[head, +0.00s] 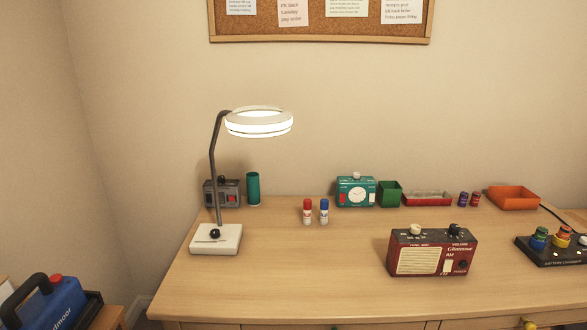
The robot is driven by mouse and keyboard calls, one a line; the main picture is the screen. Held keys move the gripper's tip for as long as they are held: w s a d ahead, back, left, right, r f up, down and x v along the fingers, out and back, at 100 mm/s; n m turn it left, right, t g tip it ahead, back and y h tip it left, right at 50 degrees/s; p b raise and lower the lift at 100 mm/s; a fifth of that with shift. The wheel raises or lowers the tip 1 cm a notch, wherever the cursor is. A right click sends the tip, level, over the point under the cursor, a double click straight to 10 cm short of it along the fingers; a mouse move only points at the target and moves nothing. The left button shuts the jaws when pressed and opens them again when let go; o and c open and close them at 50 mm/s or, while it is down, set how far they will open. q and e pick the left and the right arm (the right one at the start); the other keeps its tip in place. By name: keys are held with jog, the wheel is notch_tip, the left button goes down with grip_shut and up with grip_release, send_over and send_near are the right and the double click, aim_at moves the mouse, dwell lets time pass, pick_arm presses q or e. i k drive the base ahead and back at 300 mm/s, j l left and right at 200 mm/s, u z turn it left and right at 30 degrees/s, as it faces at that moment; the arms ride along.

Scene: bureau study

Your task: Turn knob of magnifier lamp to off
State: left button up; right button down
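The magnifier lamp (259,123) stands at the left of the desk, with a white ring head that is lit. Its dark bent arm rises from a white square base (230,245). A black round knob (215,234) sits on the base, near the foot of the arm; its pointer is too small to read. Neither of my grippers shows in the head view.
The wooden desk (310,275) has clear room in front of and right of the lamp base. A grey box (210,194) and green cylinder (253,189) stand behind it. A red radio (432,254) stands to the right. A blue case (50,306) is at lower left.

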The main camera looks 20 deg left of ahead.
aim_at(215, 233)
jog(key=u, duration=1.25)
